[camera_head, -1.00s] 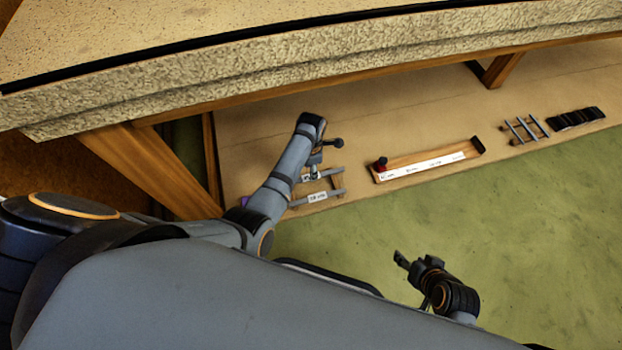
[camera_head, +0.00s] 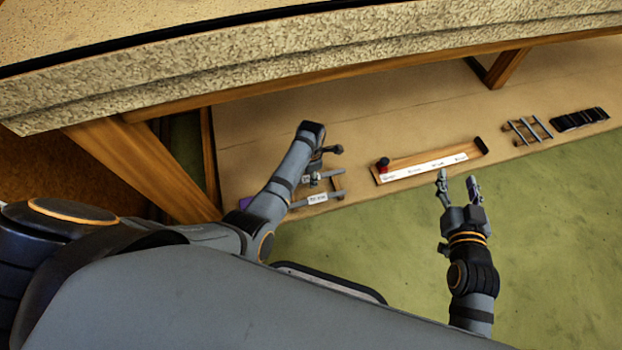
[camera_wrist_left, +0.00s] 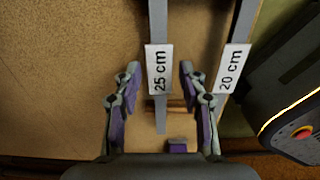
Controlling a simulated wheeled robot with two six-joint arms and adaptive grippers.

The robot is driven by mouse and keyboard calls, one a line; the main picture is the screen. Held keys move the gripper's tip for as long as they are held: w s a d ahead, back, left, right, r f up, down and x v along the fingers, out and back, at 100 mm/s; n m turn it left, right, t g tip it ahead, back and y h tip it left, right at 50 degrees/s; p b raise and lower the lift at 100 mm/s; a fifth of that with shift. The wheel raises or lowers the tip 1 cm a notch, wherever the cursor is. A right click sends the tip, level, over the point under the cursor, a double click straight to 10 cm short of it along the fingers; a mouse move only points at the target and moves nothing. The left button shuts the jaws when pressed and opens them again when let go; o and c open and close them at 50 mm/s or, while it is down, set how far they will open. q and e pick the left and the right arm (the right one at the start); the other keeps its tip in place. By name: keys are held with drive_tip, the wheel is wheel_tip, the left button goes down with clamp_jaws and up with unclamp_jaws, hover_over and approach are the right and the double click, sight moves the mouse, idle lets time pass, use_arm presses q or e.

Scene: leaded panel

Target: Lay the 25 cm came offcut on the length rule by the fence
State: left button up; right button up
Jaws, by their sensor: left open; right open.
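The 25 cm came offcut (camera_wrist_left: 158,28) is a grey strip with a white "25 cm" label in the left wrist view. My left gripper (camera_wrist_left: 160,80) is open, one finger on each side of the strip by its label, not closed on it. In the head view my left gripper (camera_head: 316,168) is partly hidden by its own wrist over the labelled strips. The length rule (camera_head: 428,166) is a wooden tray with a white scale, to the right on the bench. I cannot tell its fence apart clearly. My right gripper (camera_head: 457,180) is open and empty, just in front of the rule.
A 20 cm strip (camera_wrist_left: 240,25) lies beside the 25 cm one. More grey strips (camera_head: 527,131) and dark pieces (camera_head: 580,119) lie farther right. A thick slab (camera_head: 330,62) overhangs the bench (camera_head: 380,115).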

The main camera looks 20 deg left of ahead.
use_arm(q)
drive_tip(key=shift+c, duration=0.4)
clamp_jaws()
